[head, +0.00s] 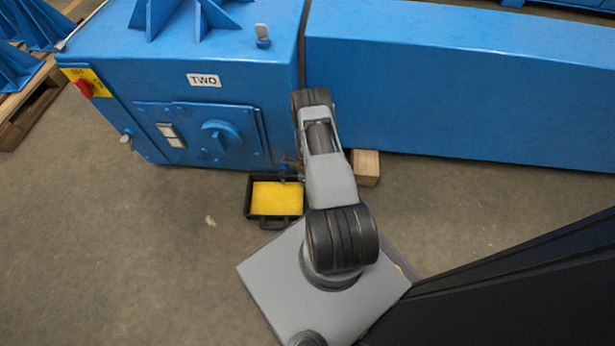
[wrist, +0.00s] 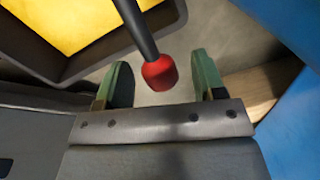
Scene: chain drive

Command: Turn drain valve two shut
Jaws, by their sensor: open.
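In the wrist view a dark valve lever with a red grip (wrist: 159,73) comes down from the top edge. My gripper (wrist: 163,75) is open, with a green-padded finger on each side of the red grip and a gap on both sides. Whether the grip lies between the pads in depth is hard to tell. In the head view the blue cabinet (head: 180,80) carries the label TWO (head: 204,80). A small brownish fitting (head: 289,161) shows at its lower right corner, partly hidden by my arm. My gripper is hidden there. The valve body is out of the wrist view.
A black tray with a yellow inside (head: 277,198) lies on the floor below the fitting; it also fills the upper left of the wrist view (wrist: 60,25). A wooden block (head: 366,167) sits under the long blue housing (head: 450,85).

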